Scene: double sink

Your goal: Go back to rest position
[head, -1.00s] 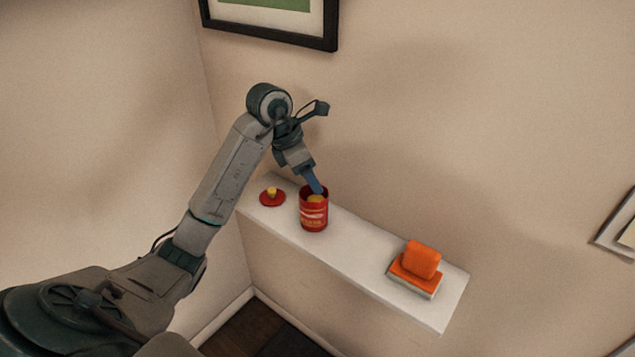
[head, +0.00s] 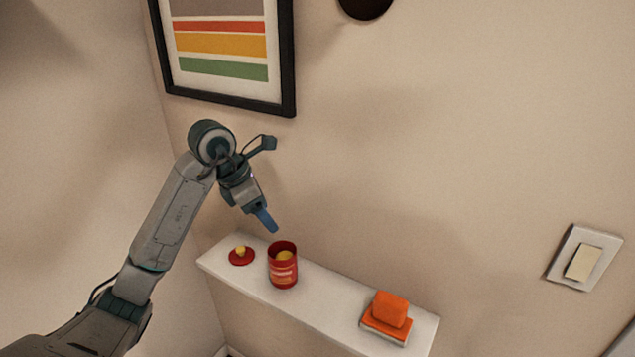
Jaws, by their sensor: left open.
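My left gripper (head: 264,218) is in the head view, above and a little left of a red can on a white wall shelf. Its blue fingers point down and to the right, apart from the can, and hold nothing that I can see. The red can (head: 284,272) stands upright and open, with something yellow (head: 284,256) inside. A red lid with a yellow knob (head: 241,256) lies on the shelf to the left of the can. My right gripper is not in view.
The white shelf (head: 327,305) runs along the wall. An orange block (head: 390,309) sits on an orange-and-white piece (head: 384,331) near its right end. A framed striped picture (head: 288,60) hangs above. A light switch (head: 583,262) is on the wall at right.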

